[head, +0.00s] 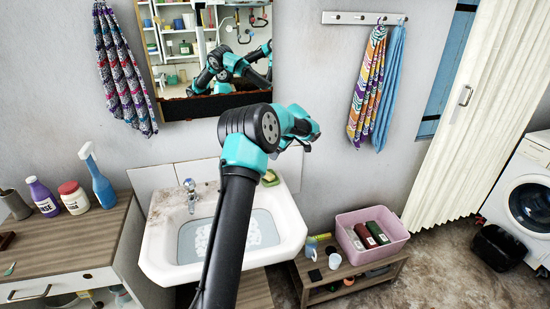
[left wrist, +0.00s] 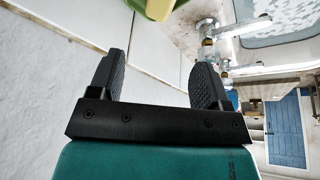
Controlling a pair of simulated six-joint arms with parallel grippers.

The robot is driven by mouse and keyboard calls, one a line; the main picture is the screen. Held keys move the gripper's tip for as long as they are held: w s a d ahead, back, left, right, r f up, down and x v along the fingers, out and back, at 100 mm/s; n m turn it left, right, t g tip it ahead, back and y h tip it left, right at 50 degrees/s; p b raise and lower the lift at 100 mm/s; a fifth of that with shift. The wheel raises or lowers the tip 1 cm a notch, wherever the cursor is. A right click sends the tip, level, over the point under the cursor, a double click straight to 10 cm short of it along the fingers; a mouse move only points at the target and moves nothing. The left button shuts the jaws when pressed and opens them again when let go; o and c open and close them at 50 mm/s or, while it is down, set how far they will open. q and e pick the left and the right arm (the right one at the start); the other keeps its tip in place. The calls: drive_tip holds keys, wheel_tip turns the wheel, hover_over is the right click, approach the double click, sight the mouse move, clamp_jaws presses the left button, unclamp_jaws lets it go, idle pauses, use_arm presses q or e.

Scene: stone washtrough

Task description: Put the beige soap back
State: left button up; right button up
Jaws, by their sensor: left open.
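A green soap dish (head: 271,182) sits at the back right corner of the white washbasin (head: 160,240). A pale yellowish piece, likely the beige soap (head: 268,174), shows at the dish, partly hidden by my arm. In the left wrist view the pale soap (left wrist: 158,8) and the green dish (left wrist: 100,8) are cut off at the top edge, beyond the fingertips. I cannot tell how the soap rests on the dish. My left gripper (head: 306,145) is open and empty above and right of the dish; its spread fingers show in the left wrist view (left wrist: 158,68). My right gripper is out of view.
The tap (head: 190,192) stands at the basin's back, near a tiled wall. A mirror (head: 205,50) hangs above. Bottles (head: 102,180) stand on the wooden cabinet at left. A pink crate (head: 350,246) sits on a low bench at right. Space right of my gripper is clear.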

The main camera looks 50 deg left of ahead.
use_arm(q)
drive_tip(key=shift+r, duration=0.15)
drive_tip(key=shift+d, duration=0.1)
idle(0.5)
drive_tip(key=w+d+f+m+t+h, duration=0.1)
drive_tip(key=d+f+m+h, duration=0.2)
drive_tip(key=d+f+m, duration=0.75)
drive_tip(key=s+d+f+m+t+h, duration=0.1)
drive_tip(key=s+d+f+h, duration=0.15)
drive_tip(key=d+f, duration=0.6)
drive_tip(key=s+d+f+m+h, duration=0.1)
drive_tip(key=s+d+f+m, duration=0.15)
drive_tip(key=d+f, duration=0.65)
drive_tip(key=s+d+m, duration=0.1)
drive_tip(key=s+d, duration=0.4)
drive_tip(key=s, duration=0.3)
drive_tip(key=s+d+f+m+h, duration=0.1)
drive_tip(key=s+d+m, duration=0.1)
drive_tip(key=s+d, duration=0.3)
drive_tip(key=s+d+f+m, duration=0.1)
drive_tip(key=s+d, duration=0.4)
drive_tip(key=s, duration=0.6)
drive_tip(key=shift+s+d+f+m+h, duration=0.25)
drive_tip(key=shift+d+m+h, duration=0.1)
drive_tip(key=shift+m, duration=0.35)
